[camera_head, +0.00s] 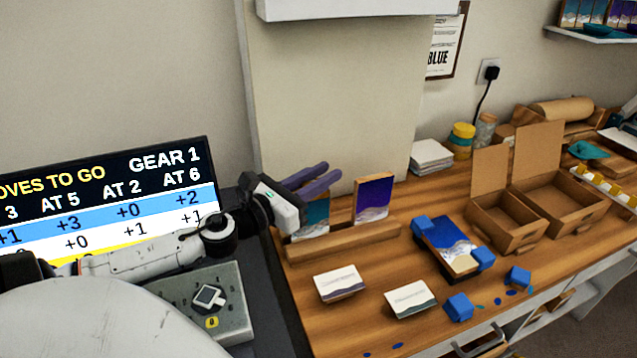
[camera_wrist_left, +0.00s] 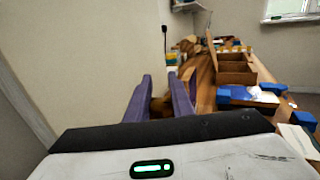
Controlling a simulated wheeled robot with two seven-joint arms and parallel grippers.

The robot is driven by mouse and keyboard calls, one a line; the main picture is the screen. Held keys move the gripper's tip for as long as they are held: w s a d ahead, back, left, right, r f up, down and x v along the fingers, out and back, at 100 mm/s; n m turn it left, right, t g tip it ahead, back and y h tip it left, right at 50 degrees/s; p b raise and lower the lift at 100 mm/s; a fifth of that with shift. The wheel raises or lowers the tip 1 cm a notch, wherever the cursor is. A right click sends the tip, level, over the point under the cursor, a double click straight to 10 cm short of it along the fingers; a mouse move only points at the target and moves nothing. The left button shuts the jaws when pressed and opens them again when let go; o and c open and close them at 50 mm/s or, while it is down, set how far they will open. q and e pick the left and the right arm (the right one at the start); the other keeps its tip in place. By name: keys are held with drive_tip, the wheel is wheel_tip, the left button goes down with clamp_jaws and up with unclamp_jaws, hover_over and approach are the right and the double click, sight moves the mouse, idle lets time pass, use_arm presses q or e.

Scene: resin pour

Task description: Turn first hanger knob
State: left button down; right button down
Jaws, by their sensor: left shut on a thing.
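My left gripper (camera_head: 322,176) reaches in from the left, with its purple fingers above the back left of the wooden bench. The fingers also show in the left wrist view (camera_wrist_left: 163,97), pointing away along the bench. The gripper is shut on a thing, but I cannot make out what. No hanger knob can be clearly picked out in either view. A grey box (camera_head: 233,312) with a small square white control (camera_head: 208,297) and a yellow lock mark lies below the left arm. My right gripper is not in view.
A screen (camera_head: 110,200) reading "GEAR 1" stands behind the left arm. A wooden rail (camera_head: 345,242) holds upright art panels (camera_head: 373,199). Two cards (camera_head: 339,284), a blue-cornered panel (camera_head: 452,246), blue blocks (camera_head: 459,307) and open cardboard boxes (camera_head: 500,222) occupy the bench.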

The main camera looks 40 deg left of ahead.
use_arm(q)
drive_tip(key=h+b, duration=0.1)
drive_tip(key=m+h+b, duration=0.1)
drive_tip(key=shift+d+f+m+h, duration=0.2)
drive_tip(key=shift+d+m+h, duration=0.05)
drive_tip(key=shift+m+h, duration=0.05)
drive_tip(key=shift+d+r+g+h+b, duration=0.1)
drive_tip(key=shift+g+h+b, duration=0.2)
drive_tip(key=shift+r+m+h, duration=0.1)
drive_tip(key=shift+m+h, duration=0.2)
drive_tip(key=shift+m, duration=0.1)
drive_tip(key=c, duration=1.5)
unclamp_jaws()
drive_tip(key=shift+c, duration=0.2)
drive_tip(key=shift+s, duration=0.15)
